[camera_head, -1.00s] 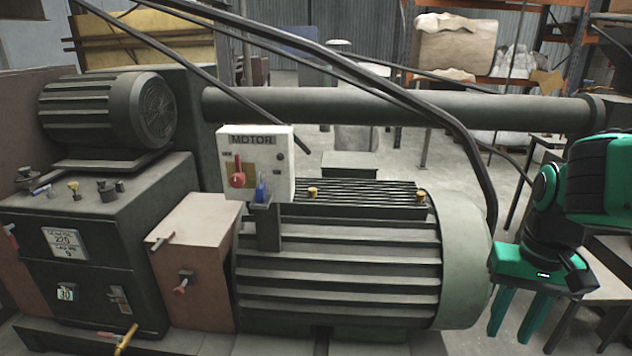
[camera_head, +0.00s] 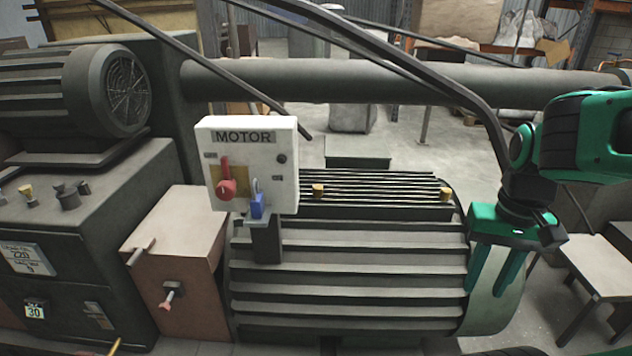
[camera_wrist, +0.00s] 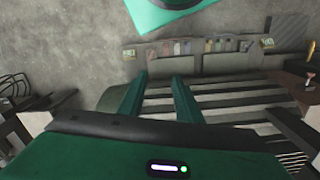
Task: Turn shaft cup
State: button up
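Small brass-yellow cups stand on top of the big ribbed motor (camera_head: 345,270), one near the middle (camera_head: 318,190) and one near its right end (camera_head: 446,194). Another yellow cup (camera_head: 25,191) stands on the dark cabinet at the left. No label shows which is the shaft cup. My gripper (camera_head: 487,288) points down by the motor's rounded right end, its fingers apart with nothing between them. It is to the right of and below the right-hand cup, not touching it. In the wrist view the two fingers (camera_wrist: 160,78) are also apart, over striped ribs.
A white MOTOR box (camera_head: 250,165) with a red switch and blue padlock stands at the motor's left. A dark bent pipe (camera_head: 470,105) comes down close to my arm. A thick horizontal pipe (camera_head: 330,82) runs behind. Open floor and a low table (camera_head: 600,265) are at right.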

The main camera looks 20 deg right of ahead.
jog(key=o, duration=0.3)
jog(key=shift+s+r, duration=0.1)
jog(key=w+r+n, duration=0.3)
jog(key=w+n, duration=0.1)
jog(key=w, duration=0.3)
jog(key=w+r+n, duration=0.3)
jog(key=w+n, duration=0.2)
jog(key=w, duration=0.1)
jog(key=n, duration=2.7)
send_over(318, 186)
jog(key=f, duration=0.1)
notch_tip(318, 186, down, 10)
jog(key=shift+f, duration=0.2)
